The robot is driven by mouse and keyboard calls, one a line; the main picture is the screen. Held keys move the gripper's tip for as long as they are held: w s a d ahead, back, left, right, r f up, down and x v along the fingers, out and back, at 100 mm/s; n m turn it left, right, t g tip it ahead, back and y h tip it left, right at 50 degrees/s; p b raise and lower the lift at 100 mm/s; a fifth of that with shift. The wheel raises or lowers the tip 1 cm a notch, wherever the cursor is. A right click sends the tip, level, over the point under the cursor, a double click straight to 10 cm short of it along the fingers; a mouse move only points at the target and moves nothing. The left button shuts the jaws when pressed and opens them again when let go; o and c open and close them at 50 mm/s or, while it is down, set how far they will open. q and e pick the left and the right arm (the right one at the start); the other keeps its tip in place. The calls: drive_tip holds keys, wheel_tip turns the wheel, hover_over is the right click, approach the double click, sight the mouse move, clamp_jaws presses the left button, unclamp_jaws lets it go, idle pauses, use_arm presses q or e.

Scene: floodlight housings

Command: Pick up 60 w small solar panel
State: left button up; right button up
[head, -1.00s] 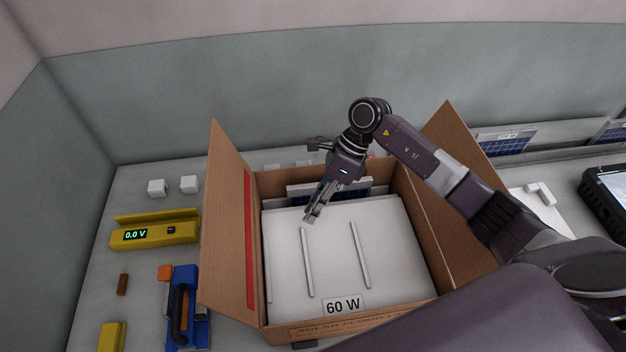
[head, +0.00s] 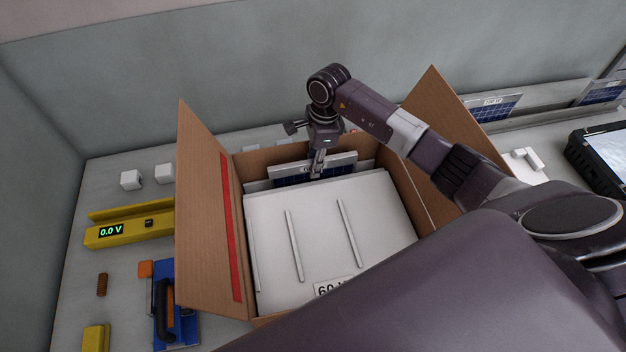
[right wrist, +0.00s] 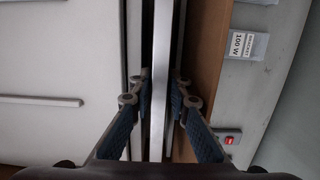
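An open cardboard box (head: 205,270) holds large white panels (head: 320,235) with a partly hidden 60 W label (head: 330,288). Behind them, near the box's back wall, a small solar panel (head: 288,177) with dark blue cells and a pale frame stands on edge. My right gripper (head: 317,172) points down at its top edge. In the right wrist view, the open fingers of the right gripper (right wrist: 160,90) lie on either side of a silver frame edge (right wrist: 160,50), with gaps showing. Whether this panel bears a 60 W mark cannot be seen. My left gripper is out of view.
The box flaps stand up left and right. A yellow meter reading 0.0 V (head: 130,228) and a blue tool (head: 177,305) lie left of the box. More solar panels (head: 487,110) lean at the back right. The wrist view shows a 100 W bracket label (right wrist: 248,44).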

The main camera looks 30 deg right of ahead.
drive_tip(key=shift+f, duration=0.1)
drive_tip(key=shift+c, duration=0.4)
clamp_jaws()
